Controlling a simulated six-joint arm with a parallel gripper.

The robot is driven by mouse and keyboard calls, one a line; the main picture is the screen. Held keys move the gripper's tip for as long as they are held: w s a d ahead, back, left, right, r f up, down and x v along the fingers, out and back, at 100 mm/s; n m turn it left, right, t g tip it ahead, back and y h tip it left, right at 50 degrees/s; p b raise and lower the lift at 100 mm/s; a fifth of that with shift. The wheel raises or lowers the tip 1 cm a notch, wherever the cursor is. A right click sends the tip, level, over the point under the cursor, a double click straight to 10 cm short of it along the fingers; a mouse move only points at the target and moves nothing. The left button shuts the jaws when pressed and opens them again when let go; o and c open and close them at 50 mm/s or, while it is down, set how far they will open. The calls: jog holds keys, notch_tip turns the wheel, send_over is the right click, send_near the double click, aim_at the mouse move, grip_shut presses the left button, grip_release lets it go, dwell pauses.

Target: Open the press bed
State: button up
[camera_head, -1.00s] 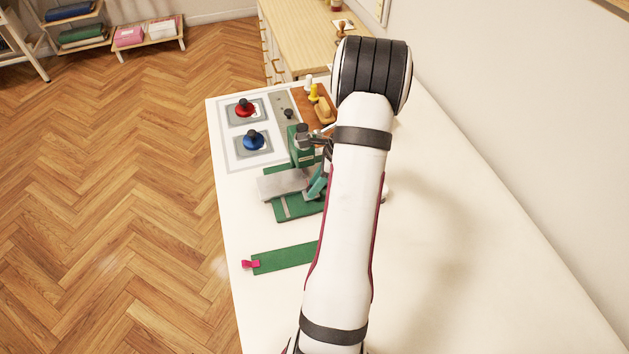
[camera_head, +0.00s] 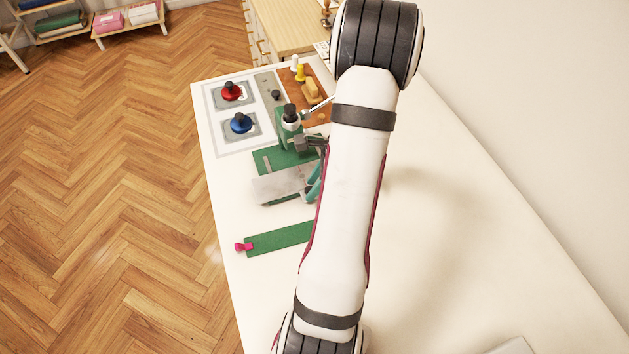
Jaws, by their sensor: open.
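The green press (camera_head: 290,133) stands on the white table, with a dark knob on top, partly hidden by my arm. Its grey metal bed plate (camera_head: 280,187) lies over the near part of the green base (camera_head: 272,161). A slotted strip of the base shows behind the plate. Teal finger parts of my gripper (camera_head: 314,183) show at the plate's right edge, close to it. My arm hides the rest of the gripper. I cannot tell whether the fingers touch the plate.
A red-knobbed stamp (camera_head: 232,91) and a blue-knobbed stamp (camera_head: 241,123) stand on pads at the back left. A brown tray (camera_head: 318,118) with small tools is behind the press. A green strip (camera_head: 280,238) lies nearer.

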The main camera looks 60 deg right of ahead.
jog(key=v, duration=1.5)
jog(key=shift+r, duration=0.4)
jog(key=shift+s, duration=0.1)
jog(key=w+a+r+n+g+y, duration=0.1)
jog(key=w+a+r+n, duration=0.1)
jog(key=w+a+n, duration=0.55)
jog(key=w+a+r+n+g, duration=0.1)
jog(key=w+a+r+n, duration=0.2)
jog(key=a, duration=0.8)
jog(key=s+a+f+n+g, duration=0.1)
jog(key=s+a+n, duration=0.2)
jog(key=a+n, duration=0.5)
jog(key=s+a+f+n+g+h, duration=0.1)
jog(key=s+a+n, duration=0.3)
jog(key=a+n, duration=0.3)
jog(key=a, duration=0.3)
jog(key=shift+s+n, duration=0.3)
jog(key=shift+n, duration=0.05)
jog(key=shift+a, duration=0.15)
